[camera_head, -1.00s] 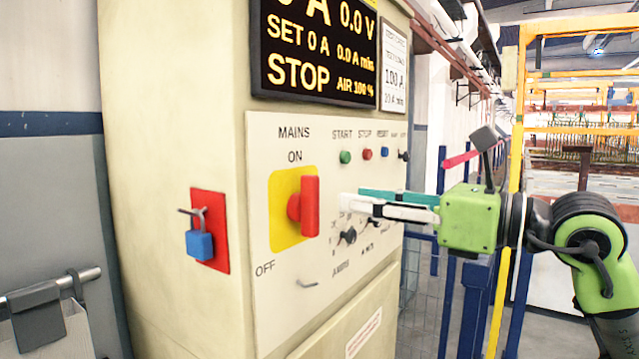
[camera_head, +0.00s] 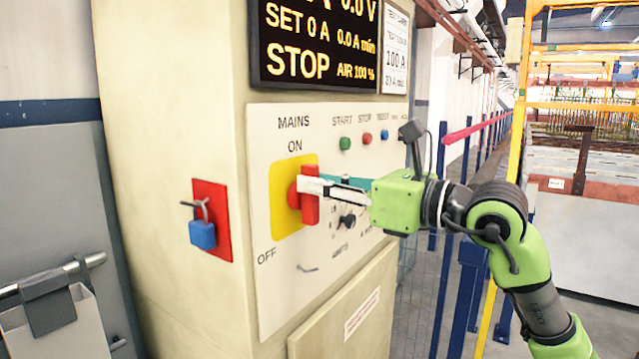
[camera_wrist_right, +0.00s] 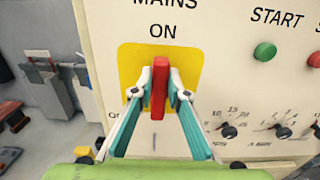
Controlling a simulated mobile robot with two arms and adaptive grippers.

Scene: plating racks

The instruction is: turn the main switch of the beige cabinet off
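The beige cabinet (camera_head: 175,120) fills the middle of the head view. Its main switch is a red handle (camera_head: 310,211) on a yellow plate (camera_head: 281,226), with ON printed above and OFF at lower left. The handle stands upright, in line with ON. In the right wrist view the handle (camera_wrist_right: 159,92) sits between the two fingertips of my right gripper (camera_wrist_right: 160,85), one on each side, very close. I cannot tell whether both fingers press on it. In the head view the near white finger covers the handle's upper part. My left gripper is not in view.
A blue padlock (camera_head: 203,235) hangs on a red plate left of the switch. Start, stop and reset buttons (camera_head: 366,139) and black knobs (camera_head: 347,221) sit right of it. A display (camera_head: 315,50) is above. Blue posts (camera_head: 445,270) stand behind my right arm.

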